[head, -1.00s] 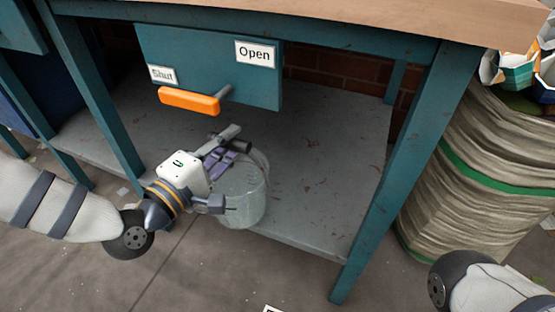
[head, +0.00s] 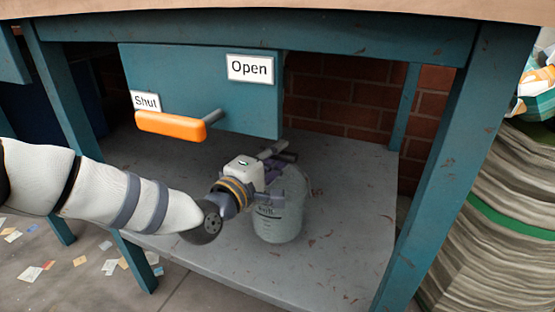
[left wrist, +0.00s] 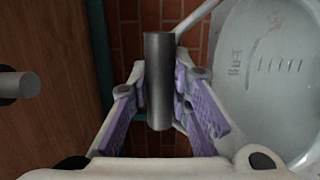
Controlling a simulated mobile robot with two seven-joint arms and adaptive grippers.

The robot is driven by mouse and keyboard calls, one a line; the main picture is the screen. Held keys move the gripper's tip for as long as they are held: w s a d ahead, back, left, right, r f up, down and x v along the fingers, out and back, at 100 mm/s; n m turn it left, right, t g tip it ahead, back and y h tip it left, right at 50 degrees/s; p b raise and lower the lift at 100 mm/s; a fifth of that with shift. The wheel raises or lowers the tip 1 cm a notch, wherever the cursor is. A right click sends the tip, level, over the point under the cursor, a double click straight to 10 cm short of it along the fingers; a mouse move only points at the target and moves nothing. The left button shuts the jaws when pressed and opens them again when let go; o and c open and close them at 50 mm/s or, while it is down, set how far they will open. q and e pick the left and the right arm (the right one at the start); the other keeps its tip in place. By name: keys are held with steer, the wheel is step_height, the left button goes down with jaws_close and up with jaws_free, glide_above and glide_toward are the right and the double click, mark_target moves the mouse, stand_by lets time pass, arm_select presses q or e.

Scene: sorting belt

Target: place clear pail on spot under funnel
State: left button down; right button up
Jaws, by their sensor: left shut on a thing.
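The clear pail (head: 278,212) is upright over the grey shelf under the bench, right of and below the orange lever. I cannot tell whether its base touches the shelf. My left gripper (head: 272,168) is at the pail's top left, shut on the dark handle grip. In the left wrist view, the purple-padded fingers (left wrist: 162,100) are around the grey cylindrical grip (left wrist: 159,75), and the pail's see-through wall (left wrist: 270,85) is at the right. No funnel or marked spot can be made out. My right gripper is not in view.
A teal panel (head: 190,80) with Open and Shut labels and an orange lever (head: 171,126) hangs above the grey shelf (head: 350,240). Teal legs (head: 450,160) flank the opening. A brick wall (head: 340,100) closes the back. The shelf right of the pail is free.

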arm_select(q)
steer(key=shift+r, duration=0.1)
steer(key=c, duration=1.5)
jaws_free()
steer(key=shift+s+a+r+p, duration=0.1)
steer(key=shift+s+a+p, duration=0.1)
steer(key=shift+s+p, duration=0.15)
steer(key=p+v, duration=0.4)
steer(key=v, duration=0.7)
steer(key=shift+s, duration=0.15)
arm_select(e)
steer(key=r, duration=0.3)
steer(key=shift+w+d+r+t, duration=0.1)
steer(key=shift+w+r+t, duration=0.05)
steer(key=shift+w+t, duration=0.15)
